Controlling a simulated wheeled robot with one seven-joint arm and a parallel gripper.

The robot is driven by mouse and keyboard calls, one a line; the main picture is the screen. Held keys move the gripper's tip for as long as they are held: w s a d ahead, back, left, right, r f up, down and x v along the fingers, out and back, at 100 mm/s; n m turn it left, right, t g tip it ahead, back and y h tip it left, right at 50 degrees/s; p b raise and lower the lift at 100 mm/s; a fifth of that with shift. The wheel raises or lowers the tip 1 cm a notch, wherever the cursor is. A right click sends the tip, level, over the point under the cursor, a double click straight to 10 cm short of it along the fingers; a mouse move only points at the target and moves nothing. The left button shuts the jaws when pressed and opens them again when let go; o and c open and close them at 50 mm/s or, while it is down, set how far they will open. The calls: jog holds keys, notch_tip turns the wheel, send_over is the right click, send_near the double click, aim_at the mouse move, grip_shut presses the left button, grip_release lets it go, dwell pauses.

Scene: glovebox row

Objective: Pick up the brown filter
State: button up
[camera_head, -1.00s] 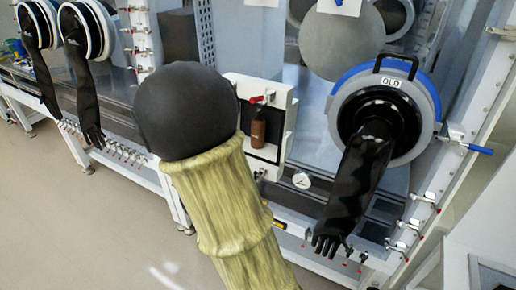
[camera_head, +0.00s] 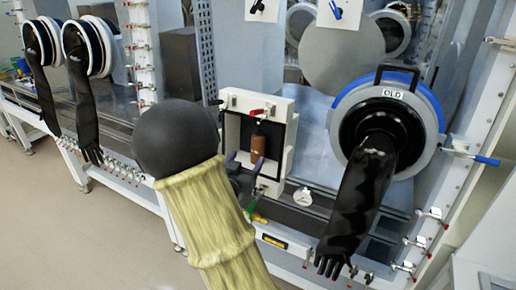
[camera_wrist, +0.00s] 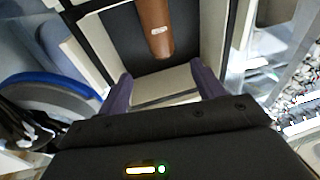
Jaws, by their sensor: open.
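The brown filter (camera_head: 257,146) is a small upright cylinder inside a white-framed box with a dark interior on the front of the glovebox. In the wrist view the filter (camera_wrist: 155,28) shows a small pale label and its upper part runs out of the picture. My gripper (camera_head: 244,161) is at the lower front of the box, just below and in front of the filter. In the wrist view my gripper (camera_wrist: 161,75) has its two purple fingers spread apart with nothing between them. The filter lies beyond the fingertips, roughly centred between them.
The white box frame (camera_head: 230,101) surrounds the filter closely. A black glove (camera_head: 356,205) hangs from a blue-rimmed port marked OLD at the right. More black gloves (camera_head: 83,105) hang at the far left.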

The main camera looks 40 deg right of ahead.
aim_at(256, 142)
jog(key=p+x, duration=0.1)
jog(key=x, duration=0.6)
jog(key=shift+w+d, duration=0.1)
jog(key=shift+w+d+r+p, duration=0.2)
jog(key=shift+w+d+p, duration=0.05)
jog(key=shift+d+p, duration=0.1)
jog(key=p+x, duration=0.1)
jog(key=x, duration=0.3)
jog(key=shift+w+d+r, duration=0.1)
jog(key=shift+w, duration=0.15)
jog(key=c, duration=1.2)
